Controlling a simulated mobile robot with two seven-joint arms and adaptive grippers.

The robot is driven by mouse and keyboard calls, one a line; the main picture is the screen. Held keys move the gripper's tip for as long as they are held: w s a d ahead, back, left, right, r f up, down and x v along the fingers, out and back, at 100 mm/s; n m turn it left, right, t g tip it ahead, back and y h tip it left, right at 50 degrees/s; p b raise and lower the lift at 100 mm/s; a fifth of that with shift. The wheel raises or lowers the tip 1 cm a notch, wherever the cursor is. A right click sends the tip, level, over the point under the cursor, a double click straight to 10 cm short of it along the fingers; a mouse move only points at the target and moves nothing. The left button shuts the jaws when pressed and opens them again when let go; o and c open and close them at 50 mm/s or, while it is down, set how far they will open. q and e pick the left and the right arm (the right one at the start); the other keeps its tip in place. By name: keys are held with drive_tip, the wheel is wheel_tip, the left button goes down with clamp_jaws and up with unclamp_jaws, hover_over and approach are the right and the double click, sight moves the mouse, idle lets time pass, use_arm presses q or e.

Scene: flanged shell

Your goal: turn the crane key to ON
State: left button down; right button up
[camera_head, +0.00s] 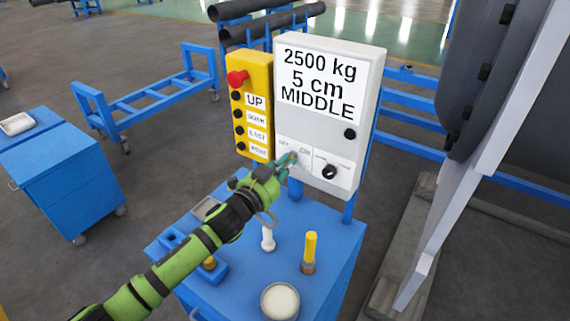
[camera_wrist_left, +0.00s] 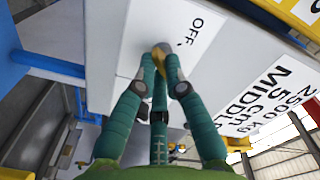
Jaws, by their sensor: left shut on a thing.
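The white control box (camera_head: 345,80) stands upright on the blue table, with a display reading 2500 kg, 5 cm, MIDDLE. The crane key's white OFF/ON label (camera_head: 304,150) is low on the left of its front. My left gripper (camera_head: 288,160) reaches in from the left and is shut at that label, on the key. In the left wrist view its green fingers (camera_wrist_left: 160,62) close together against the panel, beside the OFF label (camera_wrist_left: 190,32). The fingers mostly hide the key, so its angle cannot be told. My right gripper is not in view.
A black knob (camera_head: 330,171) sits right of the key. A yellow button box (camera_head: 250,105) with a red stop button is to the left. A yellow-handled tool (camera_head: 310,247), a white bottle (camera_head: 268,238) and a round dish (camera_head: 280,301) stand on the blue table (camera_head: 335,250).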

use_arm(q)
drive_tip(key=shift+m, duration=0.3)
drive_tip(key=c, duration=1.3)
unclamp_jaws()
drive_tip(key=v, duration=1.2)
